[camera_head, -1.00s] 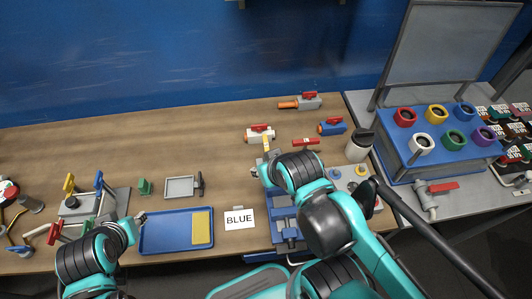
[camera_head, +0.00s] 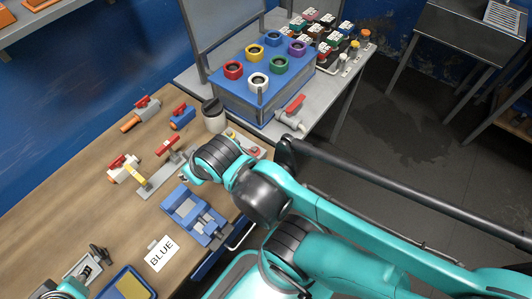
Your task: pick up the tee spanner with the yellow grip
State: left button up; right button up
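I cannot make out a tee spanner with a yellow grip for certain in the current view. My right gripper (camera_head: 185,179) is over the bench beside the blue fixture (camera_head: 196,214). It is small, and its finger opening is unclear.
Red-handled valves (camera_head: 123,168) and a dark-lidded jar (camera_head: 213,115) stand farther back. A blue box with coloured rings (camera_head: 262,92) is on the side table.

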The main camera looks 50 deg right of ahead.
aim_at(141, 181)
jog(key=z, duration=1.4)
jog(key=u, duration=1.15)
jog(key=j+u, duration=0.2)
jog(key=i+j+u, duration=0.2)
jog(key=k+j, duration=0.05)
jog(key=j, duration=0.05)
